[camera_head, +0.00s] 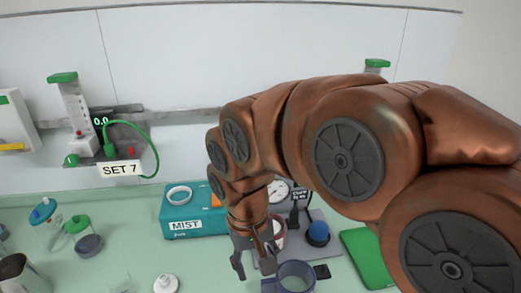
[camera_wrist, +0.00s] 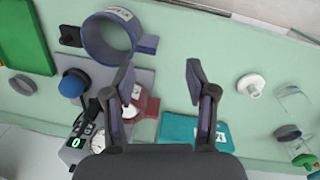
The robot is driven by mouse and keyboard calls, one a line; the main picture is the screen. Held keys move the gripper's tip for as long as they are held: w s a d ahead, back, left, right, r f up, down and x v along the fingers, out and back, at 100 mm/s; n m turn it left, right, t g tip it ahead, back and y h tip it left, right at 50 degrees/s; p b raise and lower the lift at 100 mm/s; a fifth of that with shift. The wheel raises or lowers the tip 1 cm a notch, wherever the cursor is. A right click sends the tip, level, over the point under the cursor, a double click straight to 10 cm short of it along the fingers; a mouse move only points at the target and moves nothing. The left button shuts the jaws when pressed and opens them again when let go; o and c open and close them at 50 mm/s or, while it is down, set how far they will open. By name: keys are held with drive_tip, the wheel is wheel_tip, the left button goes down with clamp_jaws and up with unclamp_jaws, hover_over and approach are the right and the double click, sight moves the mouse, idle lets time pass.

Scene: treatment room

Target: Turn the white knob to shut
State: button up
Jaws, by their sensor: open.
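My gripper (camera_head: 253,262) is open and points down over the green counter; its two fingers also show in the wrist view (camera_wrist: 160,75), with only bare counter between their tips. A small white round piece with a raised centre (camera_head: 166,284) lies on the counter, left of and apart from my gripper; it also shows in the wrist view (camera_wrist: 251,86). I cannot tell whether it is the white knob. A white flowmeter (camera_head: 76,112) hangs on the wall at left, with a green knob (camera_head: 71,160), a green hose and a "SET 7" label (camera_head: 120,169). The display (camera_head: 102,121) reads 0.0.
A teal MIST box (camera_head: 187,222) stands behind my gripper. Jars (camera_head: 76,224) stand at left. Bare counter lies between.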

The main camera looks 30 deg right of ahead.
drive_tip(key=w+d+r+m+t+h+p, duration=0.1)
drive_tip(key=w+d+r+m, duration=0.4)
drive_tip(key=w, duration=0.4)
drive_tip(key=w+d+r+m+h+p, duration=0.1)
drive_tip(key=w+d+r+m, duration=0.2)
drive_tip(key=w+d, duration=0.5)
drive_tip(key=w+d+r+m+t+h+p, duration=0.1)
drive_tip(key=w+d+r+m, duration=0.2)
drive_tip(key=w+d, duration=0.5)
drive_tip(key=shift+w+f+p, duration=0.4)
drive_tip(key=shift+f, duration=0.65)
drive_tip(key=shift+w+f+p, duration=0.45)
drive_tip(key=shift+f, duration=0.55)
drive_tip(key=shift+w+f+p, duration=0.4)
drive_tip(key=shift+f, duration=0.65)
clamp_jaws()
